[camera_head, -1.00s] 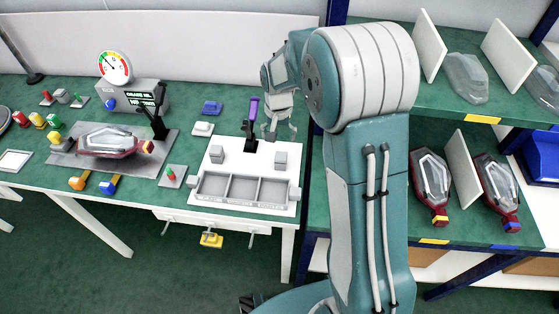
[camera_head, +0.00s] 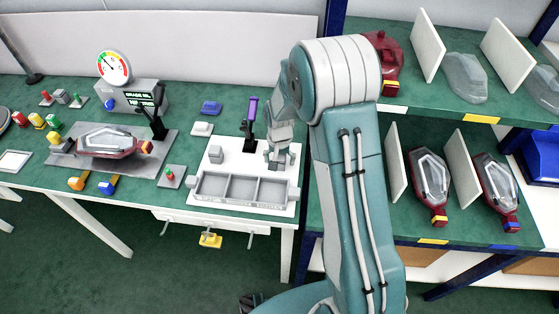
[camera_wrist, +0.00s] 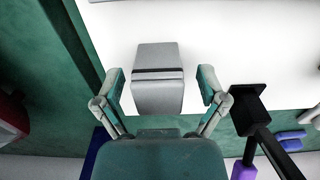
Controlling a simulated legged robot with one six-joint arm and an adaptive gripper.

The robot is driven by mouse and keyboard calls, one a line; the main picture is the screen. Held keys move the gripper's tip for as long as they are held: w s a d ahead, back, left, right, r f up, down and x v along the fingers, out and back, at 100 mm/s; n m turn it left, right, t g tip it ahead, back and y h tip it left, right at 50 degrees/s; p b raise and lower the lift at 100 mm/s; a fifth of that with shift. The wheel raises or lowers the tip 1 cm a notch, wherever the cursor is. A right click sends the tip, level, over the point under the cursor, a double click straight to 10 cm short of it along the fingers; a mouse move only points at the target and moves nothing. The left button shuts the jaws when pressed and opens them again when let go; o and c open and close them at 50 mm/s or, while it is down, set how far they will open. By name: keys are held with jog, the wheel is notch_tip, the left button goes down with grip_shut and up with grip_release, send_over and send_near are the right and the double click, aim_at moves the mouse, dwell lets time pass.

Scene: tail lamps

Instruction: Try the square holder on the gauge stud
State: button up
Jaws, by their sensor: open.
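A grey square block (camera_wrist: 158,95), which looks like the square holder, stands on the white board. In the wrist view it has a dark band across it and lies between the spread fingers of my gripper (camera_wrist: 160,88), with a gap on each side. In the head view my gripper (camera_head: 281,157) is open over the right part of the board and largely covers this block. A second grey block (camera_head: 216,154) stands to the left. A small upright stud with a red tip (camera_head: 170,173) stands on a grey plate; I cannot tell whether it is the gauge stud.
A grey tray with compartments (camera_head: 243,203) lies in front of the blocks. A black stand with a purple top (camera_head: 250,130) rises just left of my gripper. A dial gauge (camera_head: 113,67) and a tail lamp (camera_head: 108,143) are farther left. Shelves (camera_head: 440,225) stand to the right.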

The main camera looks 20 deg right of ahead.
jog(key=c, duration=1)
jog(key=shift+r, duration=0.5)
notch_tip(320, 180, up, 2)
jog(key=shift+r, duration=0.2)
jog(key=s+d+r, duration=0.1)
jog(key=s+r, duration=0.2)
jog(key=s, duration=0.1)
jog(key=s+d+r, duration=0.2)
jog(key=s+r, duration=0.1)
jog(key=s, duration=0.1)
jog(key=s+d+r, duration=0.2)
jog(key=s+r, duration=0.1)
jog(key=s, duration=0.2)
jog(key=shift+d+r, duration=0.15)
jog(key=shift+r, duration=0.15)
